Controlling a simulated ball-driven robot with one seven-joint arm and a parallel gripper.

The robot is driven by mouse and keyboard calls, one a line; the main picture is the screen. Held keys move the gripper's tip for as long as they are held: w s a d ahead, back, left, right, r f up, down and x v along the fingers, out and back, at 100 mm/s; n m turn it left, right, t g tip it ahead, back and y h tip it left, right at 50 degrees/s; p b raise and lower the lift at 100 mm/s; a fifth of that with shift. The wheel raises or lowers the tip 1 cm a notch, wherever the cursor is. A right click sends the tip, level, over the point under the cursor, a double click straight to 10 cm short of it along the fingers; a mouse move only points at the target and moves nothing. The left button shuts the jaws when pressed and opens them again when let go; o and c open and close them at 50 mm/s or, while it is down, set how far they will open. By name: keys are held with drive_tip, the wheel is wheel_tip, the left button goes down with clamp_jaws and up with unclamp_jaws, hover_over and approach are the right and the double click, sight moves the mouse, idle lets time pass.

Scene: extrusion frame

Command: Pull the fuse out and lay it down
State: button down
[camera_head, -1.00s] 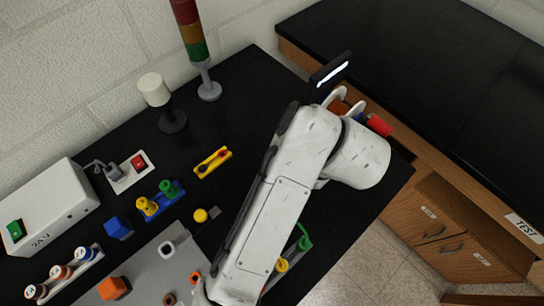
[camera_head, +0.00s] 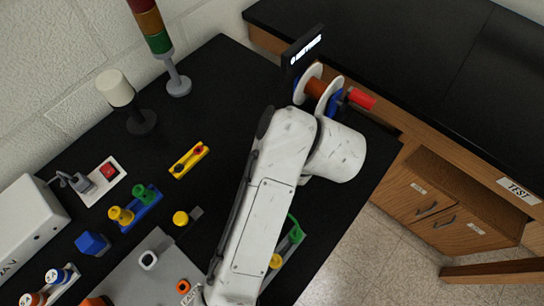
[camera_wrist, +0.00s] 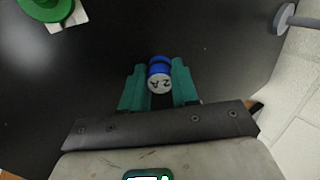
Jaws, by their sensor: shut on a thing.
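My gripper (camera_wrist: 159,90) shows in the wrist view with its green fingers on either side of a blue fuse (camera_wrist: 159,67). The fuse has a white round end marked "2A" that faces the camera. The fingers are shut on it. I cannot tell whether its far end is free or seated in something. Dark surface shows around it. In the head view my own arm hides the gripper and the held fuse. Other round-capped pieces, one with a blue band (camera_head: 56,275), stand in a pale rack at the lower left.
A signal tower (camera_head: 178,84) and a white-topped post (camera_head: 118,92) stand near the wall. A spool (camera_head: 316,88) is beyond my arm. Yellow (camera_head: 189,160) and blue (camera_head: 140,212) holders, a grey plate (camera_head: 150,280) and a white box (camera_head: 28,220) occupy the left.

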drive_tip(key=c, duration=0.8)
unclamp_jaws()
drive_tip(key=shift+p+v, duration=0.65)
drive_tip(key=shift+v, duration=4.75)
